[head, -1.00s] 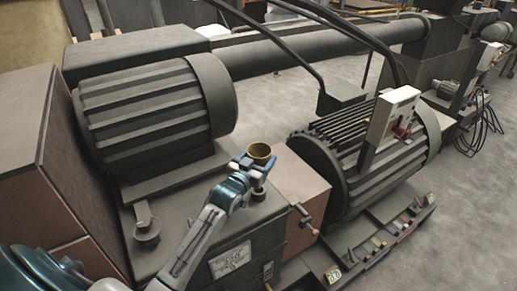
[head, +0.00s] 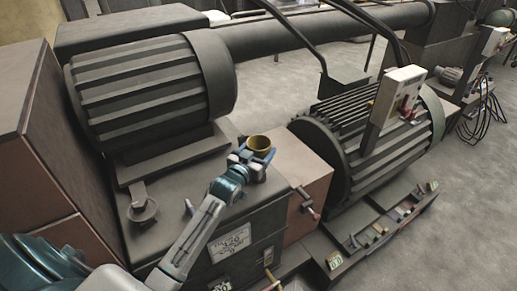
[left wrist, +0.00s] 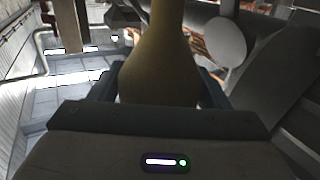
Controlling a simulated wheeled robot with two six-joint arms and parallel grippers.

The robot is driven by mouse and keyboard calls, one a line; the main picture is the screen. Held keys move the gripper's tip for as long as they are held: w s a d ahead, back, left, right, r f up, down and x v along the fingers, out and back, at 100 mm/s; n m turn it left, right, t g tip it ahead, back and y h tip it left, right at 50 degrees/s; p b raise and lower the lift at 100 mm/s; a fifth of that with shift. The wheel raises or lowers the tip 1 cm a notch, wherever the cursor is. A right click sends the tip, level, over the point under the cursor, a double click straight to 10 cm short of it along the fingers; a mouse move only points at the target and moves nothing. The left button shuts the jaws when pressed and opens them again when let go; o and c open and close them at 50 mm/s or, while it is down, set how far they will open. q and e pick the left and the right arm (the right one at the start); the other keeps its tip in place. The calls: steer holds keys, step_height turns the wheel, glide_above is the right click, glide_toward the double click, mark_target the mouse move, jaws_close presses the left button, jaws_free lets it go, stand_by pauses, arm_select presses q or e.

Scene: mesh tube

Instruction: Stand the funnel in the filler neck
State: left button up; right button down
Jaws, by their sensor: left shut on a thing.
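The funnel (head: 258,142), olive-yellow with a round open mouth, is held upright between the fingers of my left gripper (head: 252,160). The gripper is shut on it. In the left wrist view the funnel (left wrist: 153,62) rises between the jaws, and its lower end is hidden. In the head view, a small grey round fitting that looks like the filler neck (head: 143,208) stands on the dark machine box, left of and nearer than the funnel. The funnel is clear of this fitting. My right gripper is not in view.
A large ribbed motor (head: 150,90) stands behind the fitting. A second ribbed motor (head: 365,160) with a pale switch box (head: 395,98) is at the right. A brown box (head: 300,180) with a lever stands beside the funnel.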

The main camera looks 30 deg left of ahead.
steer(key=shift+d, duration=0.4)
arm_select(q)
steer(key=shift+r, duration=0.1)
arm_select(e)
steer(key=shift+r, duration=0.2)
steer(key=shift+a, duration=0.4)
arm_select(q)
steer(key=shift+p, duration=0.4)
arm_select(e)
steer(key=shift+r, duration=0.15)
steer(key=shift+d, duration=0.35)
arm_select(q)
steer(key=shift+f+b, duration=0.35)
steer(key=shift+f, duration=0.2)
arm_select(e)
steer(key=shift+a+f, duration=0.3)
arm_select(q)
steer(key=shift+f+b, duration=0.3)
steer(key=shift+f, duration=0.25)
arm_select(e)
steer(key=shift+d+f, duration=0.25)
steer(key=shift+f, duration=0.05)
arm_select(q)
steer(key=shift+f+b, duration=0.4)
steer(key=shift+f, duration=0.2)
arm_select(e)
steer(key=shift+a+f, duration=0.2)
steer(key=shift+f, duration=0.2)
